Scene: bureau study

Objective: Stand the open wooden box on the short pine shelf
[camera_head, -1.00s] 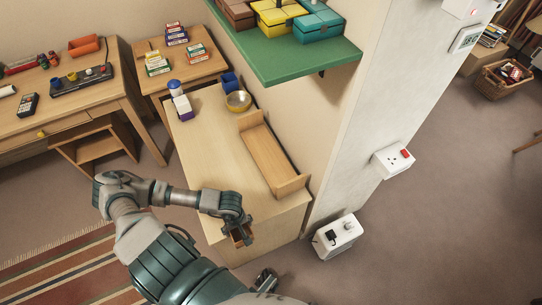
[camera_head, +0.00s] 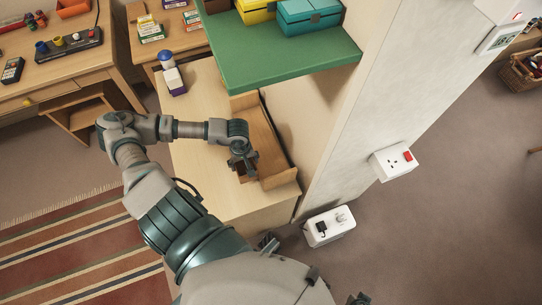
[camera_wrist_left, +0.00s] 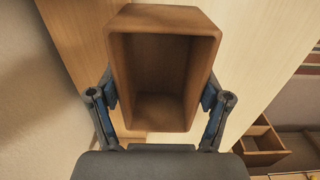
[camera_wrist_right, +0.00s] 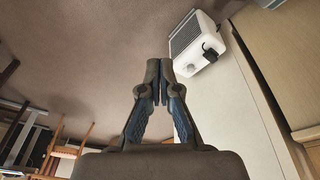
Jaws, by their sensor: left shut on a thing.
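The open wooden box (camera_wrist_left: 158,112) is held between the two fingers of my left gripper (camera_wrist_left: 160,92), its open side facing the left wrist camera; it looks empty. In the head view my left gripper (camera_head: 242,160) is over the front half of the short pine shelf (camera_head: 283,179), and only a small dark part of the box shows under it. I cannot tell whether the box touches the shelf. The shelf stands on the pale wooden cabinet against the wall, its far end partly under the green wall shelf. My right gripper (camera_wrist_right: 158,82) is shut and empty, away from the cabinet.
The green wall shelf (camera_head: 290,65) with coloured boxes overhangs the cabinet's far part. A small white-and-purple pack (camera_head: 174,82) stands at the cabinet's far left. The cabinet top (camera_head: 200,165) left of the shelf is clear. A white device (camera_head: 329,227) stands on the floor.

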